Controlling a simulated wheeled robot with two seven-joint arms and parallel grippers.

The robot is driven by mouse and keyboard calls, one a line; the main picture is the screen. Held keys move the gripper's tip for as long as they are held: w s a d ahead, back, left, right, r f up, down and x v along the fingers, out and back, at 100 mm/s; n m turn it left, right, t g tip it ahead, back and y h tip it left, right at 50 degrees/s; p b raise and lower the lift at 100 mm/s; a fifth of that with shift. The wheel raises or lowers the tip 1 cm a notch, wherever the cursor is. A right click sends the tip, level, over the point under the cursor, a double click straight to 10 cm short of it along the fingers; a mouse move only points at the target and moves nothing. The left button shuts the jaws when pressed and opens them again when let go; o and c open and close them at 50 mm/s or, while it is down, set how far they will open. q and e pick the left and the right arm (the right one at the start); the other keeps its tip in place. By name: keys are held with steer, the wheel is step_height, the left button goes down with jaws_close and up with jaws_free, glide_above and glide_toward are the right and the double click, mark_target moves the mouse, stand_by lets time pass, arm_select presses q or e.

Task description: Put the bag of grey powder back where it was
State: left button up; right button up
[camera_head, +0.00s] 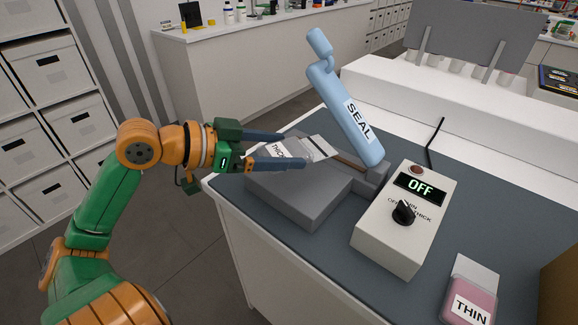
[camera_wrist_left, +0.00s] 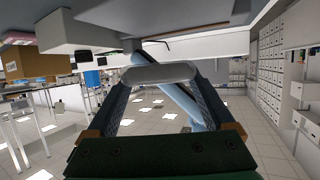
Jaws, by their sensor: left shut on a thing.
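A bag of grey powder (camera_head: 317,146), with a white label that seems to read THICK, is between the fingers of my left gripper (camera_head: 304,148). The gripper is shut on it, with one finger on each side. The bag is over the grey base of the sealer (camera_head: 295,198), its far end close to the sealing strip; I cannot tell whether it touches. In the left wrist view the pale edge of the bag (camera_wrist_left: 160,74) spans the fingertips. The sealer's blue SEAL lever (camera_head: 335,105) is raised. My right gripper is not in view.
The control box (camera_head: 385,245) right of the sealer shows OFF and has a black knob (camera_head: 403,211). A pink bag labelled THIN (camera_head: 472,294) lies at the lower right. A black cable (camera_head: 434,140) runs behind. The dark mat (camera_head: 490,210) right of the box is clear.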

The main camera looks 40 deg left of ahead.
mark_target(287, 177)
arm_select(q)
steer(key=shift+w+a+f, duration=0.1)
steer(key=shift+w+f, duration=1.05)
steer(key=shift+f, duration=0.1)
step_height(287, 177, down, 3)
steer(key=shift+w, duration=0.1)
steer(key=shift+f, duration=0.25)
steer(key=shift+f, duration=0.1)
